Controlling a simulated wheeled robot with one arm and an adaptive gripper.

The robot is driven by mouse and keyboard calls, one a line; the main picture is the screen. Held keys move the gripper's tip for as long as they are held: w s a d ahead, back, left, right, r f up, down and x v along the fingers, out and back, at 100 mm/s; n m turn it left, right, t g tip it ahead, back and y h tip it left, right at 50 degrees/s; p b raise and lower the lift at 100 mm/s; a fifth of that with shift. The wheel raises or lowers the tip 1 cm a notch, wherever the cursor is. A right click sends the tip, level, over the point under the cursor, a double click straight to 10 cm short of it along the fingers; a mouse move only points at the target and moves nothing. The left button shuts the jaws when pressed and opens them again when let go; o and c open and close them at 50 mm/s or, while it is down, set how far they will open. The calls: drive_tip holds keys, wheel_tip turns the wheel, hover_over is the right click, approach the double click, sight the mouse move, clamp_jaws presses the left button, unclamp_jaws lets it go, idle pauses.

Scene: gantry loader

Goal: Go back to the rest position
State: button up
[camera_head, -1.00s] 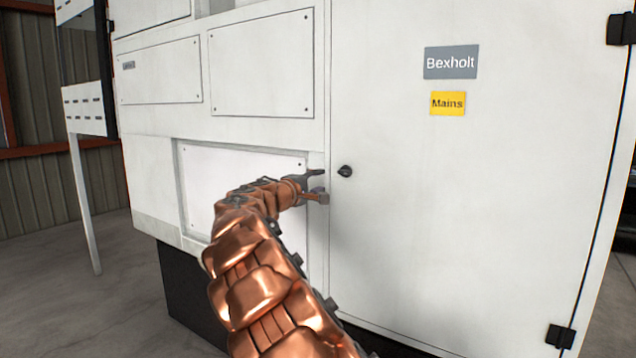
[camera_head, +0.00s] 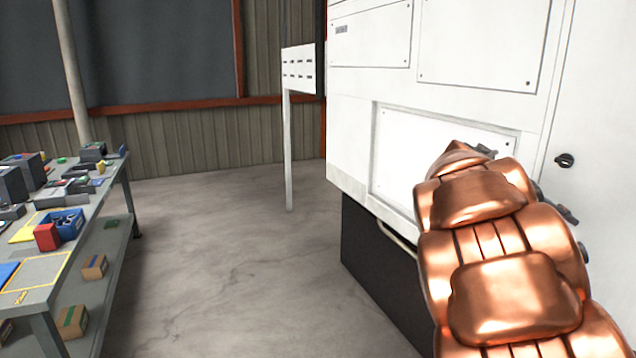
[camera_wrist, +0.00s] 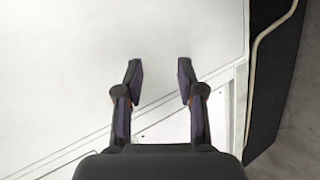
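My gripper (camera_wrist: 160,85) is open and empty in the wrist view, its two fingers apart in front of a white machine panel. In the head view my copper-coloured arm reaches up at the right, and the gripper is mostly hidden behind it. The white machine cabinet (camera_head: 375,75) stands behind the arm. The black knob (camera_head: 564,160) on its door is to the right of the arm's end, apart from it.
A workbench (camera_head: 40,292) with several boxes and parts stands at the left. A white post with a slotted panel (camera_head: 299,70) stands beside the machine. Bare concrete floor (camera_head: 220,250) lies between bench and machine. A pale rail (camera_wrist: 262,60) edges the dark base.

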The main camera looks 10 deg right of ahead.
drive_tip(key=s+a+f+g+y, duration=0.1)
drive_tip(key=s+a+f+y, duration=0.3)
drive_tip(key=s+a, duration=0.5)
drive_tip(key=s+a+f+g+y+p, duration=0.1)
drive_tip(key=s+a+f+y, duration=0.3)
drive_tip(key=s+a+f, duration=0.4)
drive_tip(key=s+a+f+y+p, duration=0.1)
drive_tip(key=s+a+f+y, duration=0.3)
drive_tip(key=s+a+f, duration=0.3)
drive_tip(key=s+a, duration=0.5)
drive_tip(key=a, duration=0.5)
drive_tip(key=shift+s+a+n+g+y, duration=0.15)
drive_tip(key=shift+n+g+y, duration=0.15)
drive_tip(key=shift+n+g, duration=0.1)
drive_tip(key=shift+f, duration=0.1)
